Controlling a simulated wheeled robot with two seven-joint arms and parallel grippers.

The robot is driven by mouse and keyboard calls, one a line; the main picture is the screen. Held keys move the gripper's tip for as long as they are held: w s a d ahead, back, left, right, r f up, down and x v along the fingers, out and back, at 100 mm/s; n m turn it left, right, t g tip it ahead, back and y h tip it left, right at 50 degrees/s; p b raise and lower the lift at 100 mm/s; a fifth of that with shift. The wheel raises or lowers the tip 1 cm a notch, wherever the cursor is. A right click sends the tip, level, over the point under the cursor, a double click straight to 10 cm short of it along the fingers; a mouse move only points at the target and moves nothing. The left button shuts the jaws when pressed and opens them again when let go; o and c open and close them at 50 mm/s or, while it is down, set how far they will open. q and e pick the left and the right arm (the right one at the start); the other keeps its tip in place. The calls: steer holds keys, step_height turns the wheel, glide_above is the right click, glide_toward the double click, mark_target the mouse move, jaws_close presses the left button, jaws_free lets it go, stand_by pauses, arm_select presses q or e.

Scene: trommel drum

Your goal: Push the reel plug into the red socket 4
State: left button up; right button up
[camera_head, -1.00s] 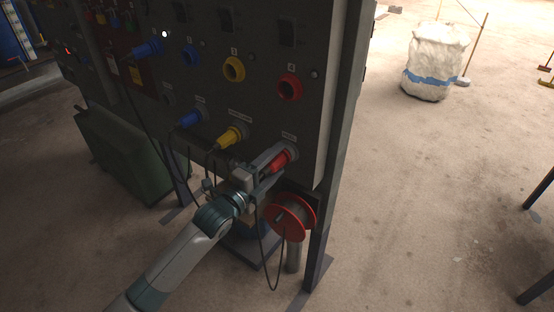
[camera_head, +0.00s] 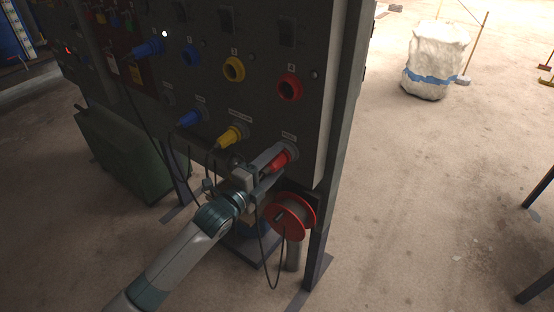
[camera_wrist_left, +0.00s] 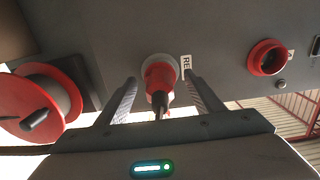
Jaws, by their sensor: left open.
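The red reel plug (camera_head: 279,160) sits in the lower right holder of the dark panel, with its cable at its back. It also shows in the left wrist view (camera_wrist_left: 158,78), beside a label partly reading "RE". My left gripper (camera_head: 272,163) is open, with one finger on each side of the plug. In the left wrist view, gaps show between the plug and both fingers (camera_wrist_left: 162,92). The red socket (camera_head: 290,88) is above the plug on the same panel, empty. It shows at the right of the left wrist view (camera_wrist_left: 267,57). My right gripper is not in view.
A red cable reel (camera_head: 289,217) hangs just below and right of my left gripper. Yellow (camera_head: 230,136) and blue (camera_head: 189,118) plugs sit left of the red one. Dark cables hang near the gripper. A panel post (camera_head: 335,180) stands to the right.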

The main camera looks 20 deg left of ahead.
mark_target(263, 174)
arm_select(q)
steer(key=c, duration=1.4)
steer(key=shift+s, duration=0.1)
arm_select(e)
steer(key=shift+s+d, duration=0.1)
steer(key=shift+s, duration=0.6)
arm_select(q)
steer(key=shift+s, duration=0.1)
steer(key=shift+p+v, duration=0.45)
steer(key=shift+v, duration=0.4)
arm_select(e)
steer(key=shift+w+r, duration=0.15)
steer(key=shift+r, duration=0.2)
arm_select(q)
steer(key=shift+p+v, duration=0.6)
steer(key=shift+v, duration=1.4)
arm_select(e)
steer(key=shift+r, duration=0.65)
arm_select(q)
steer(key=shift+a, duration=0.1)
steer(key=shift+p+v, duration=0.75)
steer(key=shift+v, duration=1.7)
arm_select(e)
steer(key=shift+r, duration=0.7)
arm_select(q)
steer(key=shift+r, duration=0.2)
